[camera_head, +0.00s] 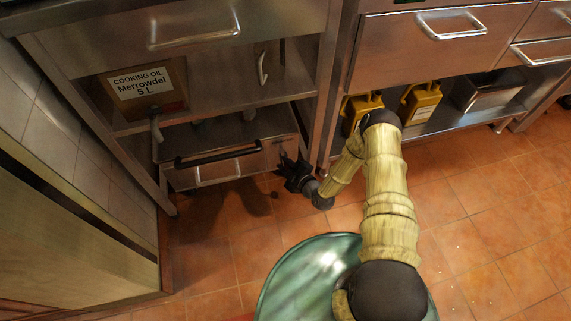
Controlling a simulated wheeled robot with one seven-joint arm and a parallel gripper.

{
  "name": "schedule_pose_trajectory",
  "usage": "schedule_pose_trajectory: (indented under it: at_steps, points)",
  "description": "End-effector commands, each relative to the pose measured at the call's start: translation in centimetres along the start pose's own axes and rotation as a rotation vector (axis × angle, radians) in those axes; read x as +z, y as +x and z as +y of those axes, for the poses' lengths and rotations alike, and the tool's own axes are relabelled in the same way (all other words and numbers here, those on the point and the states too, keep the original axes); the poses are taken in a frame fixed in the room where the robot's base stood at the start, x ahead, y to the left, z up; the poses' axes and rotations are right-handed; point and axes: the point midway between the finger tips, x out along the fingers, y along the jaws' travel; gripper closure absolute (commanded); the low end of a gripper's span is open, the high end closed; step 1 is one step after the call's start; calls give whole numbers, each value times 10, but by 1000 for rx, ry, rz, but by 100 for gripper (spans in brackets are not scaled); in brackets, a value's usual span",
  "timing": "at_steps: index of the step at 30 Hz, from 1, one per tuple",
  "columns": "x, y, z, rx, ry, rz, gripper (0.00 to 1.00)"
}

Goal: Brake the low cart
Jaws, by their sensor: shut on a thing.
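The low cart (250,164) is a steel box on the left, under the shelf of a steel unit. A black bar handle (218,153) runs across its front. My gripper (284,166) is dark and sits low at the cart's front right corner, close to the tiled floor. Its jaws are shut on a small dark part there. The gripper's own body hides most of that part, so I cannot tell its shape or whether it is the brake.
A cooking oil box (146,86) stands on the shelf above the cart. Steel unit legs stand close on both sides of the cart. Yellow jugs (421,102) and a steel bin (485,92) sit on the right shelf. Tiled floor (490,215) is clear at right.

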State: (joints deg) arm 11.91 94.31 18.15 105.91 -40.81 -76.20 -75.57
Motion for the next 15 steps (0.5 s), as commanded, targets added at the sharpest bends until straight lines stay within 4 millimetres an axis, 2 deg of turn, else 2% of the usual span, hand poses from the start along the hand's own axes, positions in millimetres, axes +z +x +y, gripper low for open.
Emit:
schedule_pose_trajectory:
  at_steps: [1,4,15]
  points:
    - [-1,0,1,1,3,1,74]
    - [-1,0,1,2,3,1,55]
    - [-1,-3,1,1,1,1,55]
